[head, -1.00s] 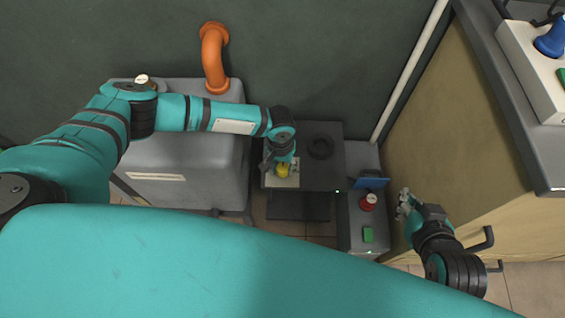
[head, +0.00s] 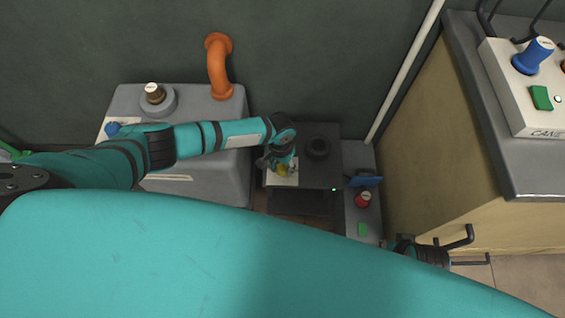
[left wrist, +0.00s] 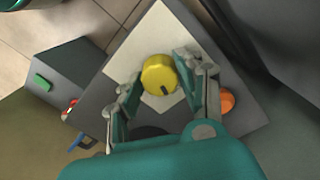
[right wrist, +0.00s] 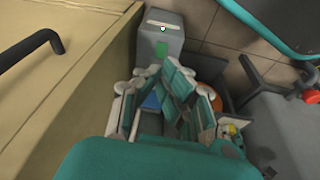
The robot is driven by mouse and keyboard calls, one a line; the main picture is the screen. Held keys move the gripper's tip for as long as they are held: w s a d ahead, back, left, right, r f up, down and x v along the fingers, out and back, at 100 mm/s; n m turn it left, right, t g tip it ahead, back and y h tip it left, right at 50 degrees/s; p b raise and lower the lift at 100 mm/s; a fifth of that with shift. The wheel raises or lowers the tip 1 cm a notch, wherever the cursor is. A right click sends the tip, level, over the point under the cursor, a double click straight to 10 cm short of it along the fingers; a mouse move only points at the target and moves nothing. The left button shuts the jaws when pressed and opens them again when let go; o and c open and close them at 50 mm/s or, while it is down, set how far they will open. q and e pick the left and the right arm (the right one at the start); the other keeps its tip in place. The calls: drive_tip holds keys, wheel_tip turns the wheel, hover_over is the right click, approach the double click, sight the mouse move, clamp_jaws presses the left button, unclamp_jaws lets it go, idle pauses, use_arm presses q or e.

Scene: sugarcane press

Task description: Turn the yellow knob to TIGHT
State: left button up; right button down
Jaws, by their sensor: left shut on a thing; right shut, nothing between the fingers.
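The yellow knob (head: 284,170) sits on a pale plate (head: 274,179) on top of the dark machine. In the left wrist view the knob (left wrist: 158,75) has a dark pointer mark on its rim, toward the lower right. My left gripper (head: 277,160) is shut on the knob, with one finger on either side of it in the left wrist view (left wrist: 160,78). Any lettering on the plate is too small or hidden to read. My right gripper (right wrist: 155,95) is shut and empty; in the head view it is mostly hidden behind my arm.
A grey box with a red button (head: 363,200) and a green button (head: 363,230) stands right of the machine. A cabinet with dark handles (head: 456,237) is at the right. A grey tank (head: 215,165) and an orange pipe (head: 217,66) are at the left.

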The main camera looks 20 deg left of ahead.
use_arm(q)
drive_tip(key=shift+r+m+p, duration=0.1)
drive_tip(key=shift+m+p, duration=0.45)
drive_tip(key=shift+m, duration=0.35)
drive_tip(key=m, duration=0.2)
drive_tip(key=shift+m, duration=0.3)
drive_tip(key=m, duration=0.2)
drive_tip(key=shift+m, duration=0.4)
drive_tip(key=m, duration=0.6)
drive_tip(key=shift+m, duration=0.6)
use_arm(e)
wheel_tip(320, 180, down, 6)
drive_tip(key=shift+s+f, duration=0.2)
drive_tip(key=shift+s, duration=0.05)
use_arm(q)
drive_tip(key=o, duration=1.1)
use_arm(e)
drive_tip(key=shift+s+f, duration=0.1)
